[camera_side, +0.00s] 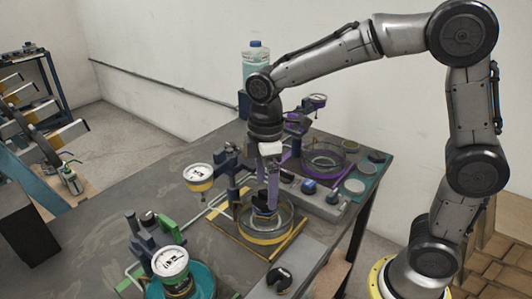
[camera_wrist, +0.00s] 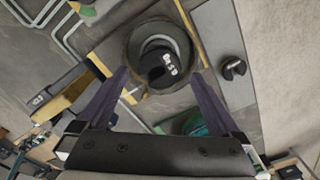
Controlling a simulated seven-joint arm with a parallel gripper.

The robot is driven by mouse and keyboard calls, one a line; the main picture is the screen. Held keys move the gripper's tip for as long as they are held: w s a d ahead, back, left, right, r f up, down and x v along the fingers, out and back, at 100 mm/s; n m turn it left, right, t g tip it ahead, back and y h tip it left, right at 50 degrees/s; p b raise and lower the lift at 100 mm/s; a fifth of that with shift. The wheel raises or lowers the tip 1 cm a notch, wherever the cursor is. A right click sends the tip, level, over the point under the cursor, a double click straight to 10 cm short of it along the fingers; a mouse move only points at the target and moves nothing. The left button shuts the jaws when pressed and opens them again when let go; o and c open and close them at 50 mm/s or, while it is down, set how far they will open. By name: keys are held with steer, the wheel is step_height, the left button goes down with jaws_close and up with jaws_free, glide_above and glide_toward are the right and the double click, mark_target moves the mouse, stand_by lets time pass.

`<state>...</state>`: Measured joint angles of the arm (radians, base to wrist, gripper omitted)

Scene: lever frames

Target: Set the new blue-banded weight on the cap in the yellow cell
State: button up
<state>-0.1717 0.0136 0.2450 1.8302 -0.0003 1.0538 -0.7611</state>
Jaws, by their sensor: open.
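The yellow cell (camera_side: 264,236) is a round clear dish with a yellow band, in the middle of the table. A dark weight with a trace of blue (camera_side: 262,210) is inside it; in the wrist view the same weight (camera_wrist: 157,73) shows pale markings on top and sits on a round pale piece, probably the cap. My gripper (camera_side: 270,200) points down over the dish, its purple fingers open. In the wrist view my gripper (camera_wrist: 160,74) has one finger to each side of the weight, with gaps. The fingers partly hide the weight in the side view; contact beneath it is unclear.
A slotted dark weight (camera_side: 280,278) lies on the grey strip at the front. A purple-banded dish (camera_side: 323,160) is behind, a green lever frame (camera_side: 168,228) at front left. The yellow frame's gauge (camera_side: 199,172) stands close left.

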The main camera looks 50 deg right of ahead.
step_height(320, 180, up, 11)
stand_by(0.3)
steer(key=s+d+r+m+t, duration=0.1)
steer(key=s+d+m+t, duration=0.1)
steer(key=s, duration=0.4)
steer(key=s+d+r+m+t, duration=0.1)
steer(key=s+d+r, duration=0.15)
steer(key=s, duration=0.35)
steer(key=s+d+f+m+t, duration=0.1)
steer(key=s+f+m+t, duration=0.1)
steer(key=s+f+m, duration=0.3)
step_height(320, 180, down, 4)
steer(key=m, duration=0.2)
steer(key=shift+s+d+m+t, duration=0.2)
steer(key=shift+s+m+t, duration=0.05)
steer(key=shift+m+t, duration=0.05)
